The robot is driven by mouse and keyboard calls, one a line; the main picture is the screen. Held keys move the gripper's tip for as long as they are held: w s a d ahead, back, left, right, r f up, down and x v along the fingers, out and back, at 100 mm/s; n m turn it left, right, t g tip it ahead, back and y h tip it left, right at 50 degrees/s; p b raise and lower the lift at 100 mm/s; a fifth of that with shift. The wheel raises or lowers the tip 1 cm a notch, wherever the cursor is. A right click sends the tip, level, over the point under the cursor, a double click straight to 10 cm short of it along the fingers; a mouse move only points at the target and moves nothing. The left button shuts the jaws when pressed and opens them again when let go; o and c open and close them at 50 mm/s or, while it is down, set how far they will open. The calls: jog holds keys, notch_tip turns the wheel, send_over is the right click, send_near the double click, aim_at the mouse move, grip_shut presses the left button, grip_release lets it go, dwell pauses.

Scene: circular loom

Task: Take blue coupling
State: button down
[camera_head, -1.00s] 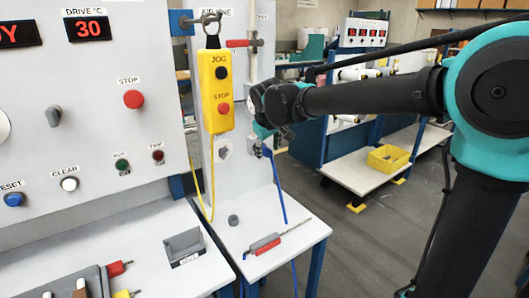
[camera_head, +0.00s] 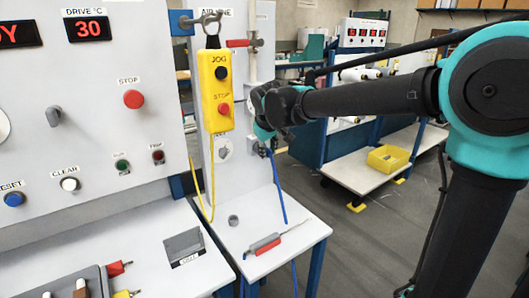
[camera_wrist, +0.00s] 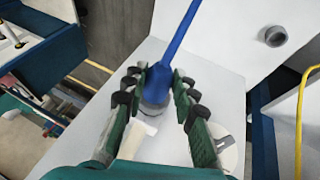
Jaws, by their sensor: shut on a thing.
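The blue coupling (camera_wrist: 157,84) sits between the two green-padded fingers of my gripper (camera_wrist: 158,82) in the wrist view. My gripper is shut on it. A blue hose (camera_wrist: 178,38) runs from the coupling, and a grey round end shows on its other side. In the head view my gripper (camera_head: 263,132) is beside the white air-line panel (camera_head: 237,168), right of the yellow pendant. My dark wrist hides most of the coupling there, and the blue hose (camera_head: 278,188) hangs below.
The yellow JOG/STOP pendant (camera_head: 217,90) hangs close left of my gripper. A red-handled valve (camera_head: 240,43) is above. A red-and-grey tool (camera_head: 264,244) and a grey round piece (camera_head: 234,221) are on the white shelf (camera_head: 290,256) below.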

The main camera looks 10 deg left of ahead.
jog(key=shift+s+d, duration=0.1)
dwell(0.3)
jog(key=shift+s+d, duration=0.2)
jog(key=shift+d, duration=0.05)
jog(key=shift+s+d, duration=0.15)
jog(key=shift+s+d+r, duration=0.1)
jog(key=shift+s+d, duration=0.85)
jog(key=shift+d, duration=0.1)
